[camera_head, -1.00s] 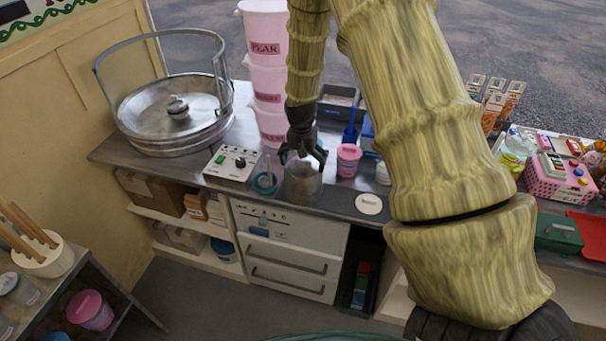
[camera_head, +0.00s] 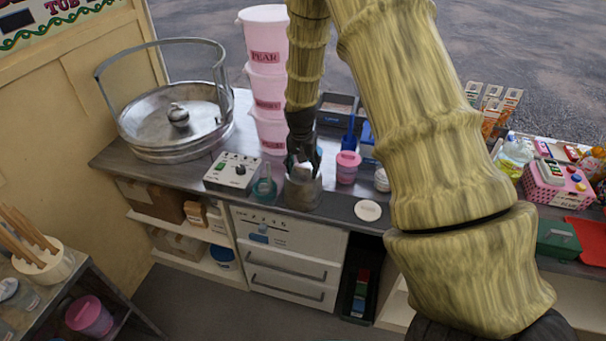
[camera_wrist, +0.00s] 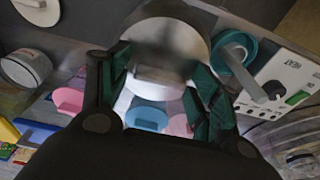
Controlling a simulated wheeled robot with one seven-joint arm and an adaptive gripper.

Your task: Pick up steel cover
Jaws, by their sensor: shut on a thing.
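The steel cover (camera_head: 304,193) is a round grey metal piece near the front edge of the counter, below my gripper (camera_head: 303,168). In the wrist view the cover (camera_wrist: 158,28) lies between and beyond my fingers, its near part grey and blurred. My gripper (camera_wrist: 163,82) points down with its dark green fingers closed in on the cover's upper part. My fingers hide part of the cover. I cannot tell whether its lower rim still touches the counter.
A teal round holder (camera_head: 264,190) stands close left of the cover, beside the control box (camera_head: 232,172). A pink tub (camera_head: 347,167) stands close right, with a white disc (camera_head: 368,210) further right. Stacked pink buckets (camera_head: 267,82) rise behind. A large metal pan (camera_head: 140,125) is at left.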

